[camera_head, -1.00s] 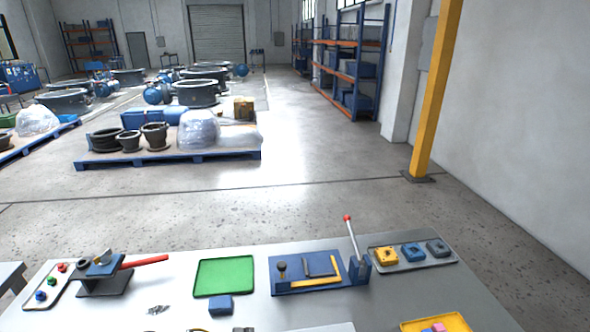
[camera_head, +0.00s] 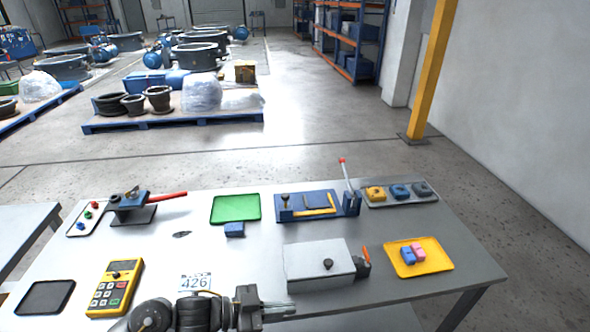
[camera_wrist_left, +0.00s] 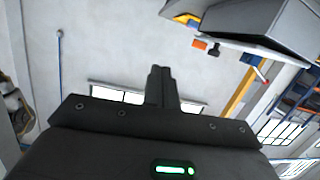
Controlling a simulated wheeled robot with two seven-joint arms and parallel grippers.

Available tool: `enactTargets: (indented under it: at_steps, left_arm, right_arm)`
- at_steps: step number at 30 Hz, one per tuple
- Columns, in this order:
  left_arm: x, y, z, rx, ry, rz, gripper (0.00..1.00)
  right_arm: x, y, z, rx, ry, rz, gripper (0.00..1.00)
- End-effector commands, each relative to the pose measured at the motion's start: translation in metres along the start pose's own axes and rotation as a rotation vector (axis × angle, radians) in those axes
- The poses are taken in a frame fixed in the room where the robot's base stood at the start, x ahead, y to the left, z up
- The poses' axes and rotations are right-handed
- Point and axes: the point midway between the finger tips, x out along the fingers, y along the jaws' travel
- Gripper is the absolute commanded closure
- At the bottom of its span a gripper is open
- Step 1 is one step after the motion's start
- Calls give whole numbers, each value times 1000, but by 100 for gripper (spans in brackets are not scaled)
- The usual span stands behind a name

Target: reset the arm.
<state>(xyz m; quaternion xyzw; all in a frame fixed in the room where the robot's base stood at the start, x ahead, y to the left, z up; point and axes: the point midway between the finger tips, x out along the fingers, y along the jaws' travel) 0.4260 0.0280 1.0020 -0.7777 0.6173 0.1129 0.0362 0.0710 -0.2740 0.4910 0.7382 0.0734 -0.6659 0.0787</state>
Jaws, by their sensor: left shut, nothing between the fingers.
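My left gripper (camera_head: 284,311) is low over the front of the grey workbench (camera_head: 225,275), pointing right, with my arm coming in from the bottom left. Its narrow fingers are together with nothing between them. The left wrist view shows the same shut fingers (camera_wrist_left: 161,86) against a plain pale background. My right gripper is in neither view.
A yellow handheld device (camera_head: 114,288) and a black tray (camera_head: 46,298) lie at the left. A yellow tray (camera_head: 420,265) holds blue and pink blocks at the right. Bare bench lies left of the box.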

Motion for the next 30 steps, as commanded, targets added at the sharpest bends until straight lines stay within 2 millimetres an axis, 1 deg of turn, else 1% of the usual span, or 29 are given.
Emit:
enactTargets:
  at_steps: [3,8,11,14,17,18,20,21,24,27,30]
  left_arm:
    - [4,-2,0,11,0,-78,100]
    - [2,-8,3,15,-20,-229,100]
    - [-7,-13,8,1,-52,-353,100]
    - [-23,-18,19,-38,-111,-495,100]
    - [-54,-18,40,-118,-216,-662,100]
    - [-70,-14,52,-163,-274,-727,100]
    - [-96,-6,70,-238,-365,-810,100]
    - [-112,3,83,-289,-425,-852,100]
    - [-145,24,106,-399,-548,-918,100]
    - [-170,47,124,-493,-646,-951,100]
    - [-190,70,138,-578,-731,-967,100]
  right_arm:
    - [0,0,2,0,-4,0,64]
    - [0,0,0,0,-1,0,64]
    - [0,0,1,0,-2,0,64]
    - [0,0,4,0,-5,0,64]
    - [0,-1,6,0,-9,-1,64]
    - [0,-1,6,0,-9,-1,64]
    - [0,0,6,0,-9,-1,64]
    - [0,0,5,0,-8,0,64]
    - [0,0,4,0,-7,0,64]
    - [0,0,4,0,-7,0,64]
    - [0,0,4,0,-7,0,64]
